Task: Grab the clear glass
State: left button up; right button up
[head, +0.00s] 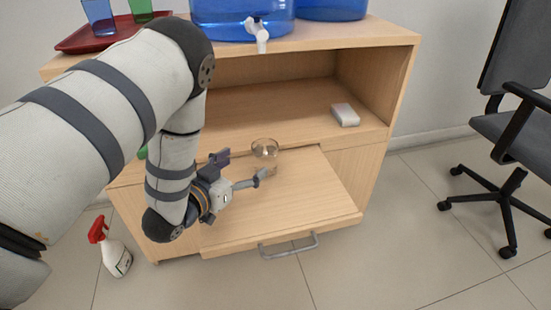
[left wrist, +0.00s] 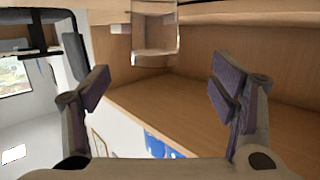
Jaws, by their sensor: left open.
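The clear glass (head: 264,148) stands on the light wood panel that juts from the cabinet front, near its back edge. It is see-through, and its lower part is hard to make out. My left gripper (head: 242,168) is open just left of the glass, its fingers pointing toward it. In the left wrist view the glass (left wrist: 155,38) shows at the top, beyond and between the open fingertips (left wrist: 160,88). The fingers appear apart from the glass. My right gripper is in neither view.
The wooden cabinet (head: 400,42) has an open shelf with a small white box (head: 345,115). Blue water containers (head: 242,18) and a red tray (head: 72,44) are on top. A spray bottle (head: 116,258) stands on the floor; an office chair (head: 515,120) is at right.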

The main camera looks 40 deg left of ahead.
aim_at(271, 143)
pick_arm(q)
jog(key=b+x, duration=0.1)
jog(key=x, duration=0.4)
jog(key=b+x, duration=0.1)
jog(key=x, duration=0.2)
jog(key=shift+w+d+f+b, duration=0.25)
jog(key=shift+d+f+b, duration=0.05)
jog(key=shift+d+f, duration=0.1)
jog(key=shift+w+r, duration=0.1)
jog(key=shift+w, duration=0.3)
jog(key=c, duration=1.7)
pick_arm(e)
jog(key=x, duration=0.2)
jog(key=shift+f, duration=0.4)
pick_arm(q)
jog(key=shift+r, duration=0.1)
